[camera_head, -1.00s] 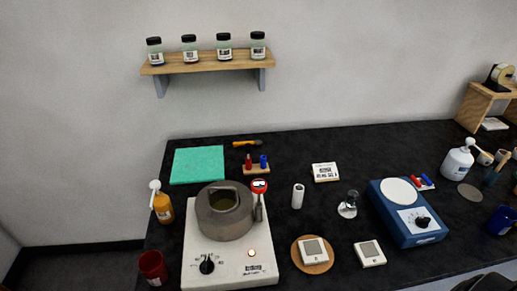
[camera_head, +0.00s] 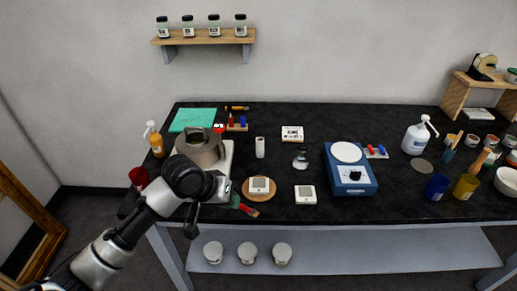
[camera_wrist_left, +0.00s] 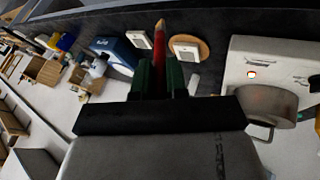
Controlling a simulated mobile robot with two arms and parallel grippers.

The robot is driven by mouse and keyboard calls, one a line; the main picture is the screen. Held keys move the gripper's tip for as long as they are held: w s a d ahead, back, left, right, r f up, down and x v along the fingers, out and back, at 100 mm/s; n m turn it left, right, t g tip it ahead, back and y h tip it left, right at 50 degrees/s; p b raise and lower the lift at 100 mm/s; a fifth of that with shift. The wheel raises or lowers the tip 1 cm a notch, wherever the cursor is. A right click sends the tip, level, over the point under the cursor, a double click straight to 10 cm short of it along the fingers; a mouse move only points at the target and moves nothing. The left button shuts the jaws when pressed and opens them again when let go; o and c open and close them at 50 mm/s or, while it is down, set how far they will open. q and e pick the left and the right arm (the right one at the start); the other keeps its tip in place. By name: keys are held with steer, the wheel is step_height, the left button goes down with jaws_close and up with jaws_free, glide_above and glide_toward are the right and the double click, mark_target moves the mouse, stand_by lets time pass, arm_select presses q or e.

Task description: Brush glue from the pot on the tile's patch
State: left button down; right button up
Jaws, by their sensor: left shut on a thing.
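My left gripper (camera_head: 235,202) is shut on a brush (camera_head: 249,210) with a red part and a tan tip. It hovers near the bench's front edge, just left of and in front of a round wooden board. In the left wrist view the brush (camera_wrist_left: 160,42) points out between the dark green fingers (camera_wrist_left: 160,80). One white tile (camera_head: 259,185) with a grey patch lies on the round board (camera_head: 247,194). Another such tile (camera_head: 305,194) lies to its right. The grey metal pot (camera_head: 199,144) stands on a white hotplate (camera_head: 227,160), partly hidden by my arm. My right gripper is out of view.
A blue device with a round white plate (camera_head: 347,153) stands right of the tiles. A white cylinder (camera_head: 260,147) and a small glass-like item (camera_head: 301,160) stand behind the tiles. An orange pump bottle (camera_head: 154,140) and red cup (camera_head: 139,177) are at left.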

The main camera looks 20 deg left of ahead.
arm_select(q)
steer(key=w+a+r+n+p, duration=0.1)
steer(key=w+a+n+p, duration=0.1)
steer(key=w, duration=0.6)
steer(key=w+a+r+n+p, duration=0.1)
steer(key=w+a+r+p, duration=0.15)
steer(key=w, duration=0.45)
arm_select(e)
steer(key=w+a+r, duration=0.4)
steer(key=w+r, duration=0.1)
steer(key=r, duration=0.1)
arm_select(q)
step_height(320, 180, down, 7)
steer(key=b, duration=0.7)
steer(key=shift+w, duration=0.2)
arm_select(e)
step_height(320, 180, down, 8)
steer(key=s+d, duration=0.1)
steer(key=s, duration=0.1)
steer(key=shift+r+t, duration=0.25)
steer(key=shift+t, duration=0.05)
arm_select(q)
steer(key=shift+d, duration=0.1)
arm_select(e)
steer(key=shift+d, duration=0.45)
